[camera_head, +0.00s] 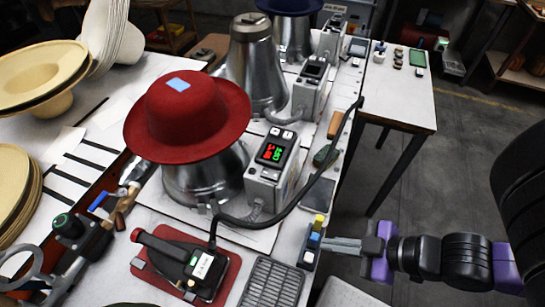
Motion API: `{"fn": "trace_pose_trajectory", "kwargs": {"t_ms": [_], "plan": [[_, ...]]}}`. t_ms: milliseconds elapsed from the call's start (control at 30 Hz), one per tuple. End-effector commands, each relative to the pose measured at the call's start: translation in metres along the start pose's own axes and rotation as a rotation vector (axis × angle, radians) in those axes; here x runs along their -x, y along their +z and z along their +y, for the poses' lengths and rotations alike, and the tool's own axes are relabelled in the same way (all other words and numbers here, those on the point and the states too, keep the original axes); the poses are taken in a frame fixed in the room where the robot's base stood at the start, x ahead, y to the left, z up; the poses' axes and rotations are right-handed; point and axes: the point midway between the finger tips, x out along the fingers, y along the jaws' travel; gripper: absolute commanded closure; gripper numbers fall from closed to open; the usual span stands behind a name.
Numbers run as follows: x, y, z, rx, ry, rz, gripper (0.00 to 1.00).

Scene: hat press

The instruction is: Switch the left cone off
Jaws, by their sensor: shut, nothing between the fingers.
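A metal cone (205,183) at the near left stands under a red felt hat (185,117) with a pale blue tag. Its grey control box (273,180) stands at its right, with a lit display of red and green digits. A second metal cone (253,65) is bare, and a third (293,38) at the back wears a dark blue hat. A small switch strip (312,243) with yellow, blue and dark rockers lies at the table's right edge. My gripper (326,243) is shut and empty, its tips at the strip beside the blue rocker; whether they touch is unclear.
An iron (180,262) rests on a red pad, its cable arching over the table. Straw hats (45,75) stand at left. A side table (400,95) is at back right; the floor between is clear.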

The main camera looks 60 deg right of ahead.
Motion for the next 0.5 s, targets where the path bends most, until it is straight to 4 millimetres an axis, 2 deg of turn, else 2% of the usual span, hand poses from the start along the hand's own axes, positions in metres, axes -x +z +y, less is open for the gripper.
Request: {"fn": "trace_pose_trajectory", "kwargs": {"t_ms": [267,500], "plan": [[-0.005,0.015,0.025,0.079,-0.034,-0.085,1.00],[-0.012,0.026,0.059,0.184,-0.078,-0.189,1.00]]}}
